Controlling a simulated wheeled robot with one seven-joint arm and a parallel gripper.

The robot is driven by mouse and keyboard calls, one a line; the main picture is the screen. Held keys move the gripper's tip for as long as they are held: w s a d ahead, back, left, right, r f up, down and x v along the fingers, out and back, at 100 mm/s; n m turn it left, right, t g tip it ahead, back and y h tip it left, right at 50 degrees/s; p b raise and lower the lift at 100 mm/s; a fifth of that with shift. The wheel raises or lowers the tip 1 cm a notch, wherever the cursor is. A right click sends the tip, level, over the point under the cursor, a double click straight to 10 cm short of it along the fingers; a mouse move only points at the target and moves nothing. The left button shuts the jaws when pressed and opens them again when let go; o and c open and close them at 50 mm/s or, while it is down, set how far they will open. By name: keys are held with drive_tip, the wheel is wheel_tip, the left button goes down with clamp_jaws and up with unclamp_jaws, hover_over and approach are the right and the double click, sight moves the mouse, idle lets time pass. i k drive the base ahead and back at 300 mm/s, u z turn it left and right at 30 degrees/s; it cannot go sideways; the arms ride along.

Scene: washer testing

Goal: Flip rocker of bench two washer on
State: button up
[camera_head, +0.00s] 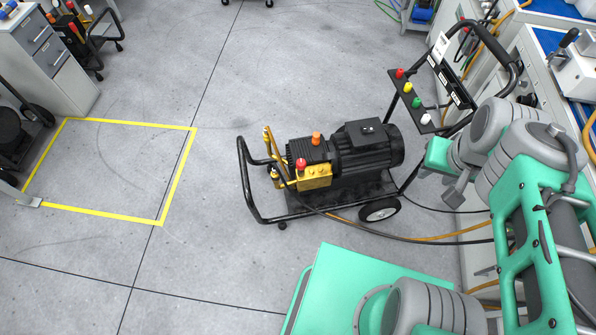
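A pressure washer (367,150) with a black ribbed motor and a brass pump stands on a black wheeled cart in the middle of the floor. A small switch-like part (367,129) with light marks sits on top of the motor's box. It may be the rocker, but it is too small to read its position. My green and grey arm reaches in from the right. Its end, with my gripper (453,192), is right of the motor and apart from it, near the cart handle. The fingers are seen edge-on and partly hidden, so their opening is unclear.
The cart's handle (390,95) carries a panel with red, yellow, green and white nozzles (417,103). Hoses run across the floor on the right. Workbenches (540,60) line the right edge. A yellow-taped square (178,180) on the left floor is empty. Drawers (50,60) stand top left.

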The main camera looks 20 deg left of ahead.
sight(368, 129)
drive_tip(key=u, duration=0.6)
drive_tip(key=i, duration=0.6)
drive_tip(key=u, duration=1.1)
drive_tip(key=k, duration=0.55)
drive_tip(key=z, duration=0.2)
drive_tip(key=i, duration=0.5)
drive_tip(key=u, duration=0.05)
